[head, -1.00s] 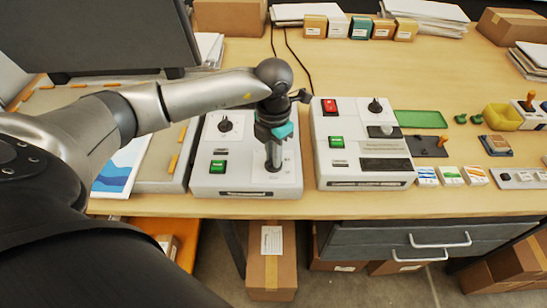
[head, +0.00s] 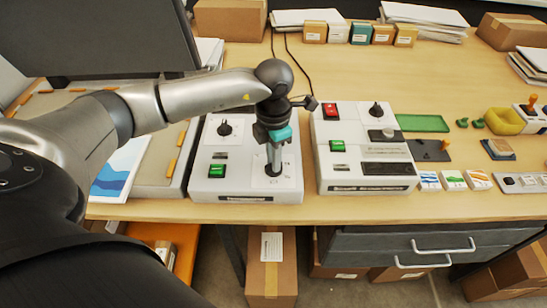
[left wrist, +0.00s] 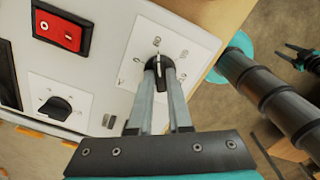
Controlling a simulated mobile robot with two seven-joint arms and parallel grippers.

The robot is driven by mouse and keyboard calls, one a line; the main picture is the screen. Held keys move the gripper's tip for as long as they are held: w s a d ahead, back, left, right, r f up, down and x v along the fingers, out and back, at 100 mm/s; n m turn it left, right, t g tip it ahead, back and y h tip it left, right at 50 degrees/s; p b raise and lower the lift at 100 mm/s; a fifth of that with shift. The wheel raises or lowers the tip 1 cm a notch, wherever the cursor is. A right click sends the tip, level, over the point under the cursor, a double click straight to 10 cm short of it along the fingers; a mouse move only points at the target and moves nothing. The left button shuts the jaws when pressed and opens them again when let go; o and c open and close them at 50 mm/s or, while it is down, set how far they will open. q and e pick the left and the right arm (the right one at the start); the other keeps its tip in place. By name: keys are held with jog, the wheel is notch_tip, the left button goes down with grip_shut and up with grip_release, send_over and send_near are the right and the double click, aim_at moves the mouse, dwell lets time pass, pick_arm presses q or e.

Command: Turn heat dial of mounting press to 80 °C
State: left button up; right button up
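My left gripper (head: 274,172) points down onto the heat dial at the lower right of the left white control box (head: 205,188); I take this box for the mounting press. In the left wrist view the fingers (left wrist: 159,72) sit on both sides of the black dial (left wrist: 158,62), shut on it. The dial stands on a white scale plate (left wrist: 192,48) whose marks are too small to read. The fingers hide part of the plate. What looks like my right gripper (left wrist: 298,56) shows small at the right edge of that view, its fingers apart, away from the box.
The left box also has a second black dial (head: 225,129), a green switch (head: 217,170) and a red switch (left wrist: 62,30). A similar white box (head: 323,178) stands close on the right. A dark monitor (head: 100,35) is behind my left arm. Several small boxes line the back.

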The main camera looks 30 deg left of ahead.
pick_arm(q)
jog(key=o, duration=0.4)
jog(key=shift+o, duration=0.2)
notch_tip(320, 180, up, 15)
jog(key=shift+r, duration=0.15)
dwell(0.6)
